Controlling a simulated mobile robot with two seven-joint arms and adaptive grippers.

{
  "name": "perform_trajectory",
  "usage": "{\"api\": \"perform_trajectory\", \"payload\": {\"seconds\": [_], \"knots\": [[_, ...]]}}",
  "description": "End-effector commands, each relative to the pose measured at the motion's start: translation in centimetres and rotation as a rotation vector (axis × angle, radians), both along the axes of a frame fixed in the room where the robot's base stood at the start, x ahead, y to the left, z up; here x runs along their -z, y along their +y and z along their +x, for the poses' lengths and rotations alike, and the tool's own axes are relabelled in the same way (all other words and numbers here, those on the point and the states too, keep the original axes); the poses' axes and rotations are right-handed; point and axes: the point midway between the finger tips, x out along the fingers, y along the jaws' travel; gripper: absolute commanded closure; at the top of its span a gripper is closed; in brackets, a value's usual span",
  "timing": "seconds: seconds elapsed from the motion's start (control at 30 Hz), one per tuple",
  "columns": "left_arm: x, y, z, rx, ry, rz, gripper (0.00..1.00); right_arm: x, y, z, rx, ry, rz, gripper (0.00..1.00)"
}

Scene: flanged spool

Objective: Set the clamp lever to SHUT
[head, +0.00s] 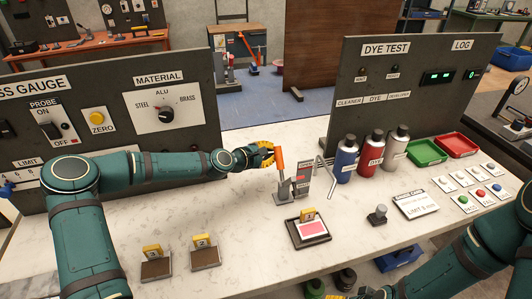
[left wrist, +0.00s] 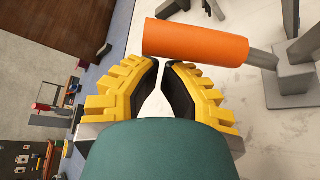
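The clamp lever's orange handle (head: 280,160) stands nearly upright on a grey clamp base (head: 285,197) on the bench. In the left wrist view the orange handle (left wrist: 196,42) lies across, just beyond my fingertips. My left gripper (head: 268,155) is at the handle's left side, near its top. In the left wrist view the yellow fingers of my left gripper (left wrist: 161,65) almost meet at the tips, with nothing held between them. Whether they touch the handle I cannot tell. A small upright plate (head: 302,180) beside the clamp is too small to read. My right gripper (head: 375,293) is barely visible at the bottom edge.
Blue, red and white bottles (head: 372,155) stand right of the clamp. A framed pad with a yellow tag (head: 310,229) lies in front of it. Two yellow-tagged blocks (head: 204,252) sit front left. A gauge panel (head: 110,120) rises behind my left arm. The bench between is clear.

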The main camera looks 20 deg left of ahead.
Motion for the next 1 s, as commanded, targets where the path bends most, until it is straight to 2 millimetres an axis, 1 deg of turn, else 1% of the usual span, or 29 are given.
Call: {"api": "perform_trajectory", "payload": {"seconds": [0.37, 1.0], "knots": [[0.0, -0.1, -0.1, 0.0, -0.002, 0.001, 1.0, 0.1, 0.0, 0.0, 0.0, 0.0, 0.0, 0.28], [-1.0, -0.5, -0.7, 0.002, -0.093, 0.062, 1.0, 1.2, 0.1, -0.4, -0.006, 0.008, 0.002, 0.28]]}}
